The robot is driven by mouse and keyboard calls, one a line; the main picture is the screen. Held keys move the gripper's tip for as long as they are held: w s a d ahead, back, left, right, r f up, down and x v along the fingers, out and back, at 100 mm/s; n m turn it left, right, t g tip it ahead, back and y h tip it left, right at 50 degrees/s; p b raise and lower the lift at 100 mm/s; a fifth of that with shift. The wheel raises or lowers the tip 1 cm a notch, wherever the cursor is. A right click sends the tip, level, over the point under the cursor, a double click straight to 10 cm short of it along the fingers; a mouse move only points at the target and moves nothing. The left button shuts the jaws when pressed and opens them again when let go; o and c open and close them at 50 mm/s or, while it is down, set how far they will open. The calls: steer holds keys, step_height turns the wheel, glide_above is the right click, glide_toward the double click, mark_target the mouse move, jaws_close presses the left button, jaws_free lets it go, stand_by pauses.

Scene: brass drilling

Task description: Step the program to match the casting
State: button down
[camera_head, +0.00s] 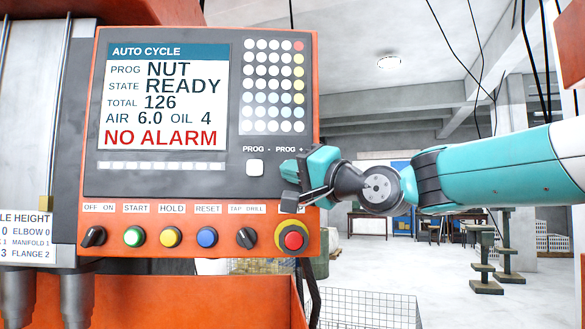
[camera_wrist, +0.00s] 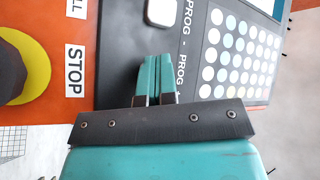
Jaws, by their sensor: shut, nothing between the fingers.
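The control panel (camera_head: 220,180) faces me, and its screen (camera_head: 166,97) reads PROG NUT, STATE READY, TOTAL 126, AIR 6.0, OIL 4, NO ALARM. The white PROG - button (camera_head: 255,167) is uncovered; it also shows in the wrist view (camera_wrist: 165,12). My gripper (camera_head: 287,168) is shut and empty, with its fingertips in front of the panel under the PROG + label (camera_head: 289,149). The fingers (camera_wrist: 156,60) hide the PROG + button in both views. I cannot tell whether they touch it. No casting is recognisable in view.
Below are the START (camera_head: 134,236), HOLD (camera_head: 170,236) and RESET (camera_head: 207,237) buttons, plus the red stop button (camera_head: 293,240) close beneath my gripper. A partly cut-off chart (camera_head: 28,238) lists elbow, manifold and flange. A wire basket (camera_head: 365,308) stands below right.

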stand_by(0.3)
steer(key=shift+s+d+b, duration=0.1)
steer(key=shift+s+b, duration=0.55)
steer(key=shift+s, duration=0.2)
steer(key=shift+s+d+b, duration=0.15)
steer(key=shift+s+b, duration=0.6)
steer(key=shift+s, duration=0.5)
steer(key=shift+s+d+b, duration=0.1)
steer(key=shift+s+b, duration=0.6)
steer(key=shift+s, duration=0.55)
steer(key=shift+f, duration=0.1)
stand_by(1.4)
